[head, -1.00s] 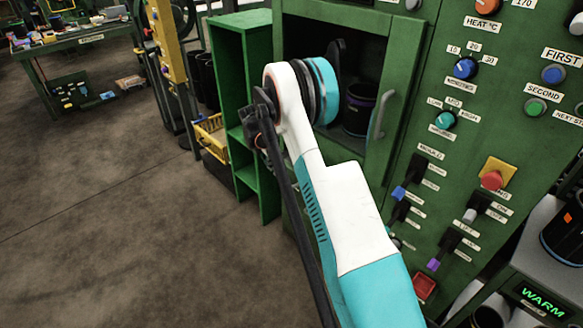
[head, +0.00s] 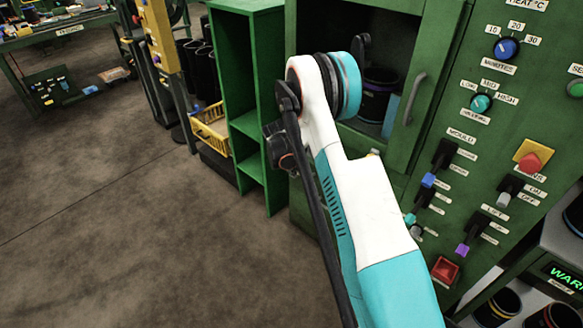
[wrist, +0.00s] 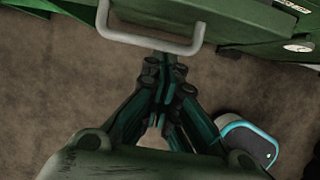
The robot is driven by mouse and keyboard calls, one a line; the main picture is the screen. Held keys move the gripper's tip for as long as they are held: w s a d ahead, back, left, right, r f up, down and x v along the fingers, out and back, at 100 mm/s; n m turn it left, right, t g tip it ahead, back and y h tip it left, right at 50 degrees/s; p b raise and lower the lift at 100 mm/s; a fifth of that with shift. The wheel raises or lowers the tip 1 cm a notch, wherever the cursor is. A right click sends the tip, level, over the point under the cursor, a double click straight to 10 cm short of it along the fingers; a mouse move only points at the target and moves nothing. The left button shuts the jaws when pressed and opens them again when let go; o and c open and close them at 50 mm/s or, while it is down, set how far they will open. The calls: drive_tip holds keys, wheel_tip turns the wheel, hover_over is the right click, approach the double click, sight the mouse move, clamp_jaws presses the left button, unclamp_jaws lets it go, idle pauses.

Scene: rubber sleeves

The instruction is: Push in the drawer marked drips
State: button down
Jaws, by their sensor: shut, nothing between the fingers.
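In the wrist view, a green drawer-like front (wrist: 235,22) fills the top, with a pale grey bar handle (wrist: 150,42) on it. My gripper (wrist: 163,64) is shut and empty, its fingertips at or just below the handle; I cannot tell whether they touch. A small label at the top right is cut off and too blurred to read, so I cannot confirm that this is the drips drawer. In the head view my arm hides the gripper and the lower front of the green machine, and no drips label is legible.
The green machine's panel (head: 478,120) with knobs and levers stands right of my arm. An open cabinet door with a grey handle (head: 414,98) is beside it. A green shelf (head: 245,100) and yellow basket (head: 210,130) stand behind.

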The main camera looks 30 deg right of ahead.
drive_tip(key=shift+w+d+f+b, duration=0.1)
drive_tip(key=shift+w+d+b, duration=0.15)
drive_tip(key=shift+d, duration=0.4)
drive_tip(key=shift+w+d+f+b, duration=0.1)
drive_tip(key=shift+w+d+b, duration=0.1)
drive_tip(key=shift+d, duration=0.5)
drive_tip(key=shift+w+d+b, duration=0.2)
drive_tip(key=shift+w+d, duration=0.05)
drive_tip(key=shift+d, duration=0.4)
